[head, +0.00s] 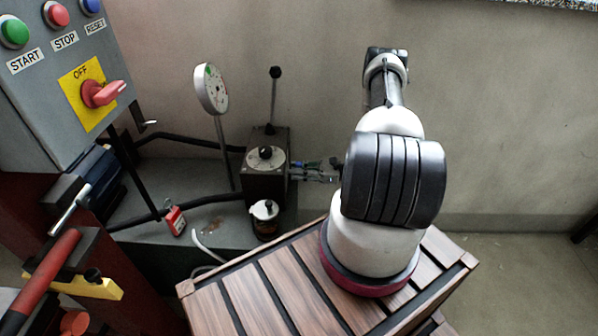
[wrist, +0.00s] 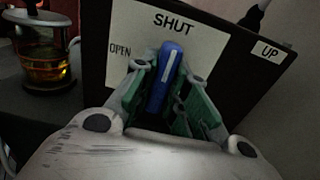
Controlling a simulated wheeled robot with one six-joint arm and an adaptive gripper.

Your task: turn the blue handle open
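The blue handle (wrist: 168,70) shows in the wrist view on a white plate marked SHUT at the top and OPEN at the left. Its upper end points up towards SHUT, leaning slightly right. My gripper (wrist: 163,84) has its two green-lined fingers on either side of the handle. The fingers look spread wider than the handle, with a dark gap on the right; contact on the left is unclear. In the head view my gripper (head: 318,174) reaches left to the dark box (head: 266,182), and only a bit of blue (head: 304,164) shows there.
A control panel (head: 50,90) and a red padlock (head: 175,220) are at left. An UP label (wrist: 266,50) is at right.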

